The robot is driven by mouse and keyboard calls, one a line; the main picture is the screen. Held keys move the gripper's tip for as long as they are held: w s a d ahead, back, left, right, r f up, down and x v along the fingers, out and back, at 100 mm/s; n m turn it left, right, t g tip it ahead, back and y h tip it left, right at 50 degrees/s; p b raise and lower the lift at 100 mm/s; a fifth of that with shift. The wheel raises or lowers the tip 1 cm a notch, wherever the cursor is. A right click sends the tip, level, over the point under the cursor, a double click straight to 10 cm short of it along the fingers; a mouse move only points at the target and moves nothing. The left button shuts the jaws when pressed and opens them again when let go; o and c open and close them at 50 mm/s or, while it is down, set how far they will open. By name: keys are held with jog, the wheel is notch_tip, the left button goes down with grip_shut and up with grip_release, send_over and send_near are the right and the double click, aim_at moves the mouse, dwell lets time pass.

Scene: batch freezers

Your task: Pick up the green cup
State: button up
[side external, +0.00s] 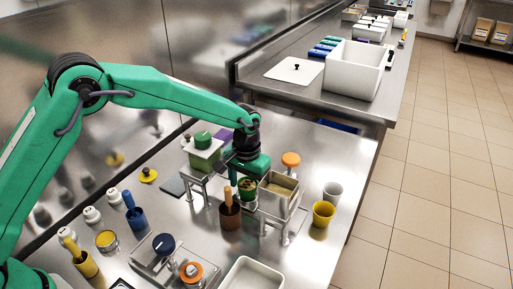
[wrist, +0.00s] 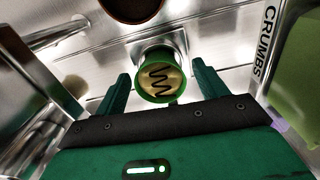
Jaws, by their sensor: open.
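The green cup (side external: 247,189) stands upright on the counter between the metal stands in the side external view. In the wrist view the green cup (wrist: 158,92) shows from above, with pale yellow contents marked by a dark squiggle. My gripper (side external: 240,182) is low, right by the cup, and its arm hides part of the area. In the wrist view my gripper (wrist: 160,72) is open, with one finger on each side of the cup and visible gaps. I cannot tell how far down the fingers reach beside it.
A brown cup (side external: 230,215) with a wooden handle stands close on the left. A metal stand with a bin (side external: 279,192) is close on the right. A green container (side external: 204,156) stands behind. A yellow cup (side external: 323,214) and a white cup (side external: 333,190) stand farther right.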

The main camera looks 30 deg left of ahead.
jog(key=c, duration=1.1)
jog(key=shift+o, duration=0.2)
jog(key=shift+r, duration=0.1)
notch_tip(320, 180, up, 10)
dwell(0.6)
